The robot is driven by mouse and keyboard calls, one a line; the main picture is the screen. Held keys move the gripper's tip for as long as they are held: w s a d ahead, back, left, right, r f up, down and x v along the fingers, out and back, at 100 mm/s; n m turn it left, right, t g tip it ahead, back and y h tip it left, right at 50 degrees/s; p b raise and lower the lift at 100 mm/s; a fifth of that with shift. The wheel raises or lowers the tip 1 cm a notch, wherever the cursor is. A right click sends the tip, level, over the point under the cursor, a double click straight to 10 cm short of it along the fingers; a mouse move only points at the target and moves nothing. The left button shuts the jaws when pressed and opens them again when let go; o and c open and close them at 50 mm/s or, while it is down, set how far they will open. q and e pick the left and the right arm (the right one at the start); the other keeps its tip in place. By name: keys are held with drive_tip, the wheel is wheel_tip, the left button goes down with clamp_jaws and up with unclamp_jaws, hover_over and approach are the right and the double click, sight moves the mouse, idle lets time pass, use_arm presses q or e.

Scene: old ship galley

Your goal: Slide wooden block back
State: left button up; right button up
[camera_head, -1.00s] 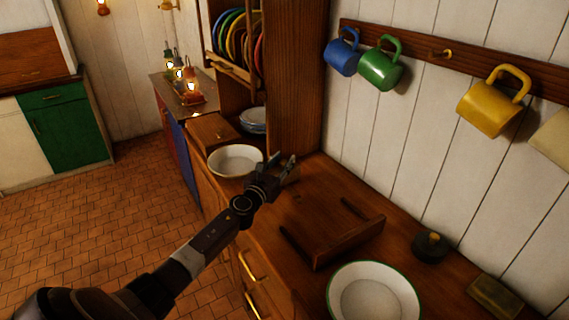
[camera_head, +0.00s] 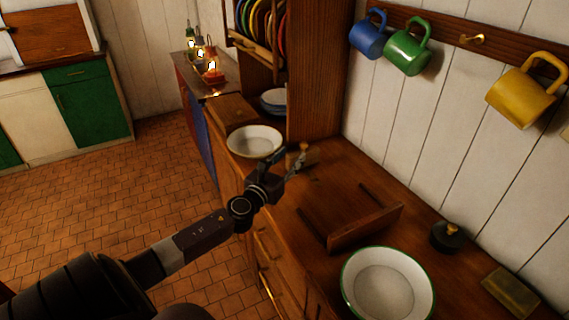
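A small wooden block (camera_head: 307,156) with a knob-like top stands on the wooden counter (camera_head: 335,162), just right of the white bowl. My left gripper (camera_head: 282,162) reaches in from the lower left, with its two fingers spread apart and nothing seen between them. Its right fingertip overlaps the block's left side in the picture and partly hides it. I cannot tell whether they touch. My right gripper is not in view.
A white bowl (camera_head: 255,141) stands behind the gripper. A low wooden rack (camera_head: 365,226), a green-rimmed bowl (camera_head: 388,286), a dark round lidded item (camera_head: 447,237) and a flat brownish block (camera_head: 511,292) occupy the near counter. Mugs hang on the wall.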

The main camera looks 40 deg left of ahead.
use_arm(q)
drive_tip(key=shift+s+d, duration=0.15)
drive_tip(key=shift+s, duration=0.7)
drive_tip(key=shift+s+d, duration=0.15)
drive_tip(key=shift+s, duration=0.7)
